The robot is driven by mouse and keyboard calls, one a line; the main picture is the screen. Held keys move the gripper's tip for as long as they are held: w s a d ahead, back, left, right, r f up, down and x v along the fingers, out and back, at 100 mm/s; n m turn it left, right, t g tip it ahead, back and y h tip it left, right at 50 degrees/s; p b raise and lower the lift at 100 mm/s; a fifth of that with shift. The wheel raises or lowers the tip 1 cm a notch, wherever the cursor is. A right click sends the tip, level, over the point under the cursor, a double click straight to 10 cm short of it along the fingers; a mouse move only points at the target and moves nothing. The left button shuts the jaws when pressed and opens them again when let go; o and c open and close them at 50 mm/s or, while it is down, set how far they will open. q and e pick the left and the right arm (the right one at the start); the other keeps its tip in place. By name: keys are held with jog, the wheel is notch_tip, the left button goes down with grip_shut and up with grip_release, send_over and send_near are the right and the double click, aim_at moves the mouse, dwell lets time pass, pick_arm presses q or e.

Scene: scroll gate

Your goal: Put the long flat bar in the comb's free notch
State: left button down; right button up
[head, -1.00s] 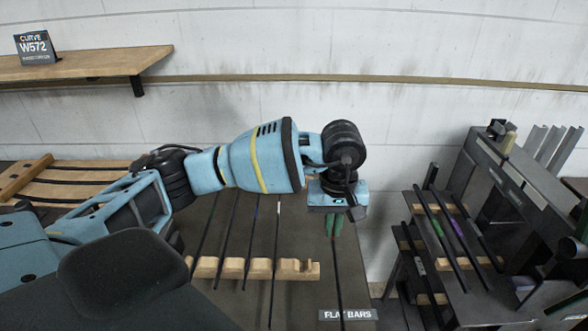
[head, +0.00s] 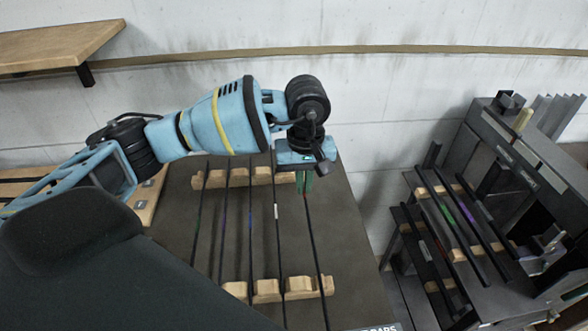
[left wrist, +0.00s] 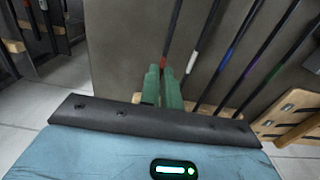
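The long flat bar (head: 313,240) is dark with a red mark near my left gripper (head: 305,184). The gripper's green fingers are closed around the bar near its far end; they also show in the left wrist view (left wrist: 163,90). The bar runs toward the front, over the right end of the wooden comb's front rail (head: 267,292). I cannot tell whether it rests in the notch there or hangs above it. The comb's back rail (head: 236,178) is partly hidden by my gripper. My right gripper is not in view.
Several other dark bars (head: 250,220) lie across the comb to the left, with blue and white marks. A dark rack (head: 450,215) with more bars stands at the right. A wooden shelf (head: 60,45) is on the wall at upper left.

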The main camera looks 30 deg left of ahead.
pick_arm(q)
jog(key=shift+w+a, duration=0.2)
jog(key=shift+a, duration=0.1)
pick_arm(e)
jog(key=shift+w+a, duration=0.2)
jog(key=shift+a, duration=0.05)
pick_arm(q)
jog(key=shift+d+f, duration=0.1)
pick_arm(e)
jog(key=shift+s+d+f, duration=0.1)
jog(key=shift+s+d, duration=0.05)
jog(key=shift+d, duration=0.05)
